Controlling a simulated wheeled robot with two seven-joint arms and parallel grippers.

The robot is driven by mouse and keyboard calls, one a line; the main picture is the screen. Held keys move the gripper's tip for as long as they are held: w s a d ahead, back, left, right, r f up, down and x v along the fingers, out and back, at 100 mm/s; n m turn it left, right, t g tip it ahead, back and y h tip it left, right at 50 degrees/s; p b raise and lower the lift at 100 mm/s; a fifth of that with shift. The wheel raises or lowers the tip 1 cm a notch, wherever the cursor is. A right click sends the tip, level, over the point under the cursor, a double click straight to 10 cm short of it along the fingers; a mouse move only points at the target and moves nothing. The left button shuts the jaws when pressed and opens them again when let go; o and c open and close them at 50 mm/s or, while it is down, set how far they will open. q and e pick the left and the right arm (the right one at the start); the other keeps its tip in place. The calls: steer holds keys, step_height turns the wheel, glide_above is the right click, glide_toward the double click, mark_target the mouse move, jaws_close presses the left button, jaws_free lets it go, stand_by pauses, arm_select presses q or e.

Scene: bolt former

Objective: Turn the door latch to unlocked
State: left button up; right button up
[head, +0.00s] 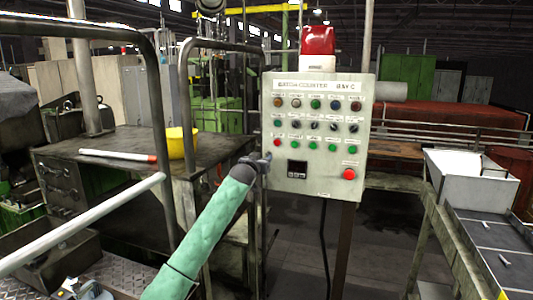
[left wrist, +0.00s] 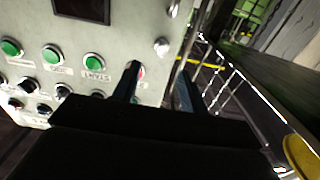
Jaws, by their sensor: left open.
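The pale control box (head: 318,190) stands on a post at the centre of the head view, with rows of buttons and knobs. A small silver round piece (left wrist: 161,46) sits near the box's edge in the left wrist view; it looks like the door latch, but its turn position is too small to tell. Another silver piece (left wrist: 173,9) shows farther along that edge. My left gripper (head: 266,158) is at the box's left edge in the head view. In the left wrist view its two dark fingers (left wrist: 158,82) are apart, with the silver piece beyond the gap. My right gripper is out of view.
A red button (head: 277,142) and green buttons (left wrist: 93,60) lie close to my left fingers. A red stop button (head: 349,174) is at the lower right. A metal rail (head: 183,95) and a workbench (head: 110,146) with a yellow container (head: 181,143) stand to the left.

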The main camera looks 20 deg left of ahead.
mark_target(268, 153)
arm_select(q)
steer(key=w+p, duration=0.2)
steer(key=w, duration=0.2)
steer(key=shift+w+r, duration=0.15)
steer(key=shift+w, duration=0.2)
steer(key=shift+w+p, duration=0.45)
steer(key=shift+w, duration=0.15)
steer(key=shift+f, duration=0.2)
jaws_close()
